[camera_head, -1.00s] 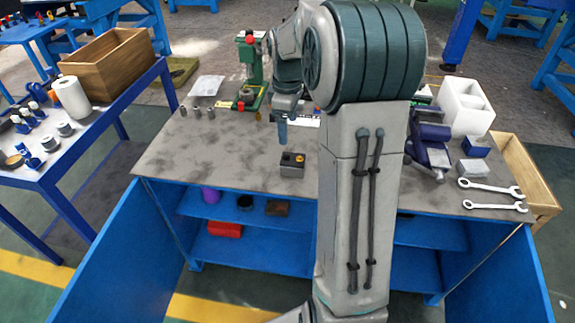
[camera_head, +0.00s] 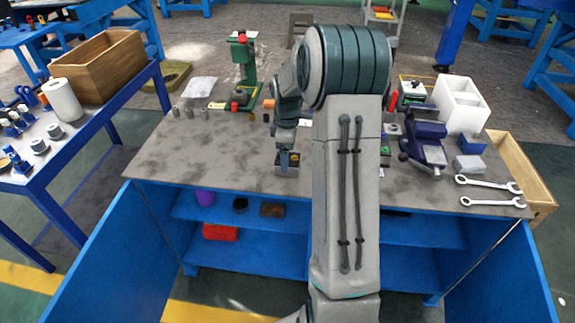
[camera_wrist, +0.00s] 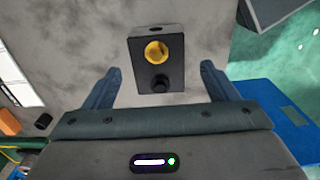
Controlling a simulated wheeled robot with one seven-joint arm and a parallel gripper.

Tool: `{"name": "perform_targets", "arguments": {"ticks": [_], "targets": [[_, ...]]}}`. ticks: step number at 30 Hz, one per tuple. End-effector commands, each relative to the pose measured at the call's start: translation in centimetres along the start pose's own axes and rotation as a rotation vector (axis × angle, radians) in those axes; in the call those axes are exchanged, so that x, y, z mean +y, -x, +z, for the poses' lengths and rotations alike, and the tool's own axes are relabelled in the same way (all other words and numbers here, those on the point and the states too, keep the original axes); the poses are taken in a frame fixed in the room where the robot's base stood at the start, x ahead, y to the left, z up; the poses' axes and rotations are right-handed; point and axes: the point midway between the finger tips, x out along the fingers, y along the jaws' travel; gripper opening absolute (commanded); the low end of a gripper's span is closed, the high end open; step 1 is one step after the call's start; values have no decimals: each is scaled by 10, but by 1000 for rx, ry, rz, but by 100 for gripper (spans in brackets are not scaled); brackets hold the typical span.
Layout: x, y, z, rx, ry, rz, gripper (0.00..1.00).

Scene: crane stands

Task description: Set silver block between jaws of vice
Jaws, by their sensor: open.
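The silver block (camera_head: 469,164) lies on the right part of the bench, just right of the vice. The blue vice (camera_head: 428,150) stands to its left; the head view does not clearly show the gap between its jaws. My gripper (camera_head: 288,158) is far left of both, pointing down over a small dark box with a yellow button (camera_head: 287,171). In the wrist view my gripper (camera_wrist: 160,70) is open, with the dark box (camera_wrist: 157,88) ahead of and between its two fingers. It grips nothing. Neither silver block nor vice can be made out in the wrist view.
A blue block (camera_head: 471,144) and a white divided box (camera_head: 460,104) stand behind the silver block. Two wrenches (camera_head: 490,193) lie in front of it. A green press (camera_head: 243,75) stands at the back left. The left middle of the bench (camera_head: 200,150) is clear.

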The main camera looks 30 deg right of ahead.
Motion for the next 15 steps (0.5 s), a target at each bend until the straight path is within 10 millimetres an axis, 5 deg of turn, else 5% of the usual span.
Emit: {"name": "perform_targets", "arguments": {"ticks": [6,15], "targets": [[1,-29,2,-1,0,-2,80],[1,-32,2,-1,0,0,74]]}}
